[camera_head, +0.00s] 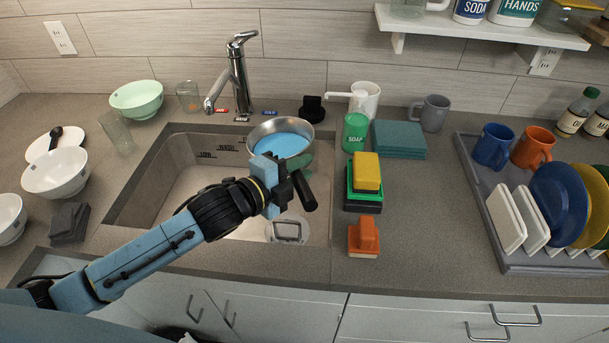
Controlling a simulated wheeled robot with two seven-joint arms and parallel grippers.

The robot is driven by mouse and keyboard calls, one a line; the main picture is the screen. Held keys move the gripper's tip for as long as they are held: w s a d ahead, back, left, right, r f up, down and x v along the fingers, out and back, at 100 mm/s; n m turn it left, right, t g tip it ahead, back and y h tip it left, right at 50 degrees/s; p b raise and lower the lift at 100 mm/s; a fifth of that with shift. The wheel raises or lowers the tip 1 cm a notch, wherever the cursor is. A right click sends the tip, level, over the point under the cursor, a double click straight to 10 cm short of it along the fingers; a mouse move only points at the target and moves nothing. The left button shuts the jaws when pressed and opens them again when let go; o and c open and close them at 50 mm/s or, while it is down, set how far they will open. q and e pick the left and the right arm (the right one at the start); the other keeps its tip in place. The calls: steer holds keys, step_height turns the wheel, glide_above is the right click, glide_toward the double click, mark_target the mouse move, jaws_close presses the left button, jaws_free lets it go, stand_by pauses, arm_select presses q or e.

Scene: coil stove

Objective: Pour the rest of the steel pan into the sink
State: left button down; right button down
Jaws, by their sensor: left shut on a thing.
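The steel pan (254,133) is a round steel bowl shape with light blue liquid in it, at the back right of the sink. It looks roughly level, with the liquid inside its rim. My left gripper (285,180) is shut on the pan's dark handle (304,190), on the near side of the pan. The sink (185,170) is a beige basin under the pan and my left arm. A drain (288,230) shows at its near right. My left arm hides part of the basin. My right gripper is not in view.
The faucet (238,75) stands behind the sink. Right of the sink are a green soap bottle (355,132), stacked sponges (366,172) and an orange block (363,236). A dish rack (480,190) stands far right. Bowls (57,172) and glasses (117,133) are at left.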

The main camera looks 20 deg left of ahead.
arm_select(q)
steer(key=s+a+r+n+t+h+b, duration=0.1)
steer(key=a+r+n+t+b, duration=0.2)
steer(key=a+r+n, duration=0.3)
steer(key=shift+a+r+t+h+b, duration=0.45)
steer(key=shift+a+r, duration=0.25)
steer(key=shift+r, duration=0.7)
stand_by(0.5)
steer(key=shift+a+r, duration=0.1)
steer(key=shift+a+r+n+t, duration=0.35)
steer(key=shift+a+r+n, duration=0.2)
steer(key=shift+n, duration=0.25)
steer(key=shift+s+a+r+n+t+y+p, duration=0.2)
steer(key=shift+a+r+n+t+p, duration=0.25)
steer(key=shift+a+n, duration=0.3)
steer(key=shift+a+r+n, duration=0.1)
steer(key=shift+r+n, duration=0.05)
steer(key=shift+n, duration=0.1)
